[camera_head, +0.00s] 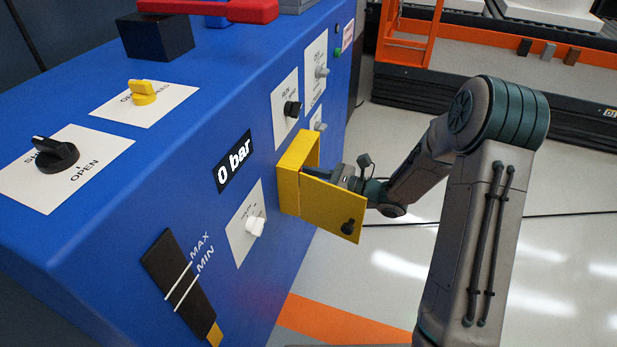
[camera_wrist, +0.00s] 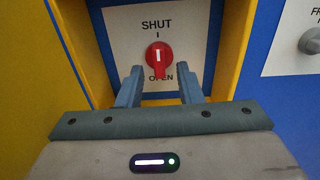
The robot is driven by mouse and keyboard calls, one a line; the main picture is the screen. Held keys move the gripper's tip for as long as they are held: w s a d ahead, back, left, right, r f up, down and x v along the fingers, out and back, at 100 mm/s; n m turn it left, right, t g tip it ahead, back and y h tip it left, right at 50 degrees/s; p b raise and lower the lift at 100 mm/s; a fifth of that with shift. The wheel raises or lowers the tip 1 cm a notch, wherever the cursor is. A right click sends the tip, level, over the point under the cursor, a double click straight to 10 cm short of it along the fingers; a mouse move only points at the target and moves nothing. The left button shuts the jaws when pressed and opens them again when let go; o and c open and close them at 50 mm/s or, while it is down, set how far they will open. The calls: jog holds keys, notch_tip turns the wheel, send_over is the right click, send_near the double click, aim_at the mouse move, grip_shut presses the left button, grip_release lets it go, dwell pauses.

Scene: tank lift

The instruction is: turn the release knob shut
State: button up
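The release knob (camera_wrist: 159,57) is red with a white pointer line. It sits on a white plate (camera_wrist: 118,38) marked SHUT above and OPEN below, inside a yellow box. Its pointer line looks upright; I cannot tell for sure which end is the pointer. My gripper (camera_wrist: 160,84) is open, with one finger on each side just below the knob, apart from it. In the head view my gripper (camera_head: 318,173) reaches into the yellow box (camera_head: 288,188), whose walls and door hide the knob and the fingertips.
The yellow door (camera_head: 330,209) with a black knob stands open beside my wrist. Other controls sit on the blue cabinet: a black knob (camera_head: 292,109), a white knob (camera_head: 255,226), a yellow knob (camera_head: 143,93) and a black SHUT/OPEN knob (camera_head: 56,155). The display (camera_head: 234,161) reads 0 bar.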

jog(key=p+v, duration=0.3)
jog(key=v, duration=1)
jog(key=shift+d, duration=0.4)
jog(key=w+d+r+m+t+h+p, duration=0.2)
jog(key=w+r+m+h+p, duration=0.3)
jog(key=r+m+p, duration=0.5)
jog(key=w+d+r+m+t+h+p, duration=0.25)
jog(key=r+m+h+p, duration=0.5)
jog(key=r, duration=0.45)
jog(key=s+d+r+m+g+h+p, duration=0.1)
jog(key=s+d+r+m+h+p, duration=0.2)
jog(key=r+m, duration=0.35)
jog(key=s+d+r+m+h+p, duration=0.1)
jog(key=s+r+m+h+p, duration=0.15)
jog(key=r+m+p, duration=0.35)
jog(key=s+a+r+m+g+p, duration=0.3)
jog(key=s+r+m+p, duration=0.3)
jog(key=s+r+m, duration=0.2)
jog(key=s+a+r+m+g+y+p, duration=0.1)
jog(key=s+a+r+m+g+p, duration=0.2)
jog(key=s+r+m+p, duration=0.4)
jog(key=s+r+m+g, duration=0.1)
jog(key=s+m, duration=0.4)
jog(key=s, duration=0.2)
jog(key=shift+s+a, duration=0.15)
jog(key=shift+a, duration=0.05)
jog(key=shift+r, duration=0.1)
